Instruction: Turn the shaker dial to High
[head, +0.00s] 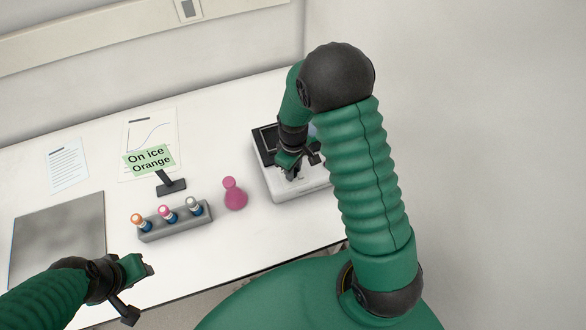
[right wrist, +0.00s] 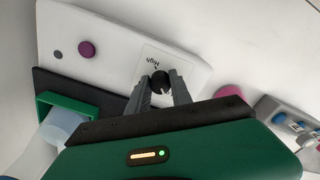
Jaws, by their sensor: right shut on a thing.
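The shaker (head: 300,190) is a white box with a black top, near the right end of the bench. My right gripper (head: 291,172) reaches down over its front part. In the right wrist view, its two grey fingers (right wrist: 160,92) are shut on the small black dial (right wrist: 160,79), one on each side. The printed label with the word High (right wrist: 152,58) lies just beyond the dial on the white panel (right wrist: 115,35). I cannot make out where the dial points. My left gripper (head: 138,288) is open and empty near the bench's front edge.
A grey plate (head: 58,235) and papers (head: 67,165) lie further left. A purple button (right wrist: 87,48) shows on the panel.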

